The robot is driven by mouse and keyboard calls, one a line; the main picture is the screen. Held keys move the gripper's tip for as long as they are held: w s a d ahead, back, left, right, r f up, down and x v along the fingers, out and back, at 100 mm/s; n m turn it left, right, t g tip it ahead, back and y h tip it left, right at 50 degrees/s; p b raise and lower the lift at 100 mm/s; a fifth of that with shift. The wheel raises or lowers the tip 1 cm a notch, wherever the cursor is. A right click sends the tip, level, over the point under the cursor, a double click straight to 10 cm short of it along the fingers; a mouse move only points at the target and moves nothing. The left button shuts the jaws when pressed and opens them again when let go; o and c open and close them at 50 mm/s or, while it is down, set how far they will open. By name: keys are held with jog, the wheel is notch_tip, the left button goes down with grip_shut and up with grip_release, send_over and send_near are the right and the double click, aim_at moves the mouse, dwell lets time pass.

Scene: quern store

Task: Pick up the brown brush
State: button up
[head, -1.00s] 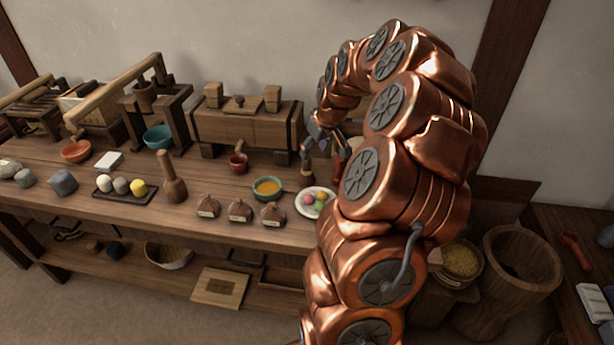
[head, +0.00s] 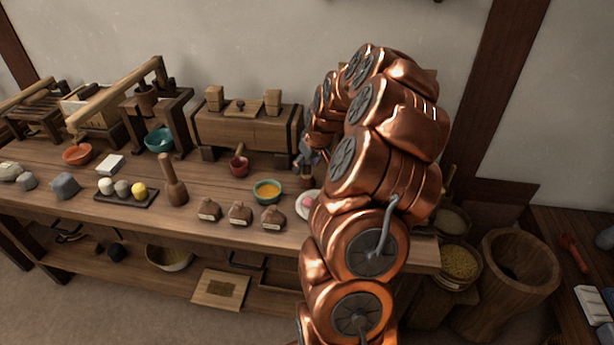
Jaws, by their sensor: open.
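My gripper (head: 309,157) shows only in part as small grey pieces at the left edge of my copper arm, over the back right of the long wooden table (head: 225,185). It is open. A small dark upright item (head: 304,182) stands just below it on the tabletop. I cannot tell whether that is the brown brush, and I cannot make out the brush for sure elsewhere. My arm hides the right end of the table and most of a white plate (head: 302,207) with a pink ball.
A wooden chest (head: 240,128) stands at the back, left of my gripper. A wooden pestle (head: 173,180) stands further left. A large mortar (head: 520,270) is at the right.

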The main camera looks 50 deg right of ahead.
grip_shut()
dwell(0.3)
jog(key=shift+r, duration=1.65)
jog(key=shift+s+r+b, duration=0.1)
jog(key=shift+r+b, duration=0.15)
jog(key=shift+b, duration=0.05)
jog(key=shift+s+a, duration=0.5)
jog(key=shift+s, duration=0.4)
jog(key=s+a+r+b, duration=0.1)
jog(key=s+a, duration=0.5)
jog(key=s, duration=0.6)
jog(key=shift+s+a+r+b, duration=0.15)
jog(key=shift+b, duration=0.35)
